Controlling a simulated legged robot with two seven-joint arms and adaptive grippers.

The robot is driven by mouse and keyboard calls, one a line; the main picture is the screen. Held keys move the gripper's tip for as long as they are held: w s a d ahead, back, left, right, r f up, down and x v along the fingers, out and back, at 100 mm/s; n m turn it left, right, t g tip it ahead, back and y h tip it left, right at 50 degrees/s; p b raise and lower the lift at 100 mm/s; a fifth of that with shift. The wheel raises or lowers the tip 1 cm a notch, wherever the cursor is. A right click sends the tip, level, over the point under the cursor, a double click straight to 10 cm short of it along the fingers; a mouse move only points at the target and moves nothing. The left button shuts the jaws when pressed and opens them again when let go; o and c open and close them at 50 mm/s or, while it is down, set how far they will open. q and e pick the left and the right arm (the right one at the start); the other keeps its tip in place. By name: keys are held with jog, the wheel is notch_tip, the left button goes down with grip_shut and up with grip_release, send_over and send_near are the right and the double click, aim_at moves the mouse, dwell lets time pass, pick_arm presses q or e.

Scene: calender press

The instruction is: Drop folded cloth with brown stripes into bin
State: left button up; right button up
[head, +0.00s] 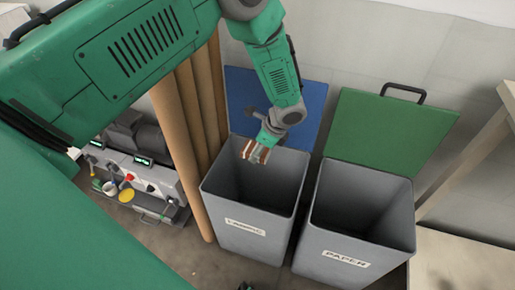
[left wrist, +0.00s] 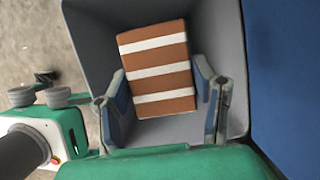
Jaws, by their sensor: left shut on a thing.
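The folded cloth with brown and white stripes (left wrist: 157,72) is between the two fingers of my left gripper (left wrist: 163,103). In the head view the cloth (head: 254,152) shows small below my left gripper (head: 262,142), over the mouth of the left grey bin (head: 247,215). This bin carries a label that seems to read "FABRIC", and its blue lid (head: 305,105) is open. In the left wrist view the grey bin walls (left wrist: 215,30) surround the cloth. My left gripper is shut on the cloth. My right gripper is not in view.
A second grey bin labelled "PAPER" (head: 350,250) stands close on the right, its green lid (head: 385,130) open. Several brown rolls (head: 180,140) stand left of the bins. A machine panel (head: 150,180) is further left. A wooden table (head: 460,270) is at the right.

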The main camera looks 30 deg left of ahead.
pick_arm(q)
jog(key=shift+a+f+b, duration=0.2)
jog(key=shift+f+b, duration=0.45)
jog(key=shift+f, duration=0.6)
jog(key=shift+a+f, duration=0.2)
jog(key=shift+a, duration=0.05)
jog(key=o, duration=1.2)
jog(key=shift+d+r, duration=0.1)
jog(key=shift+d, duration=0.15)
jog(key=shift+r, duration=0.1)
jog(key=v, duration=1.1)
jog(key=shift+w+d+r, duration=0.15)
jog(key=shift+d+r, duration=0.05)
jog(key=shift+r, duration=0.15)
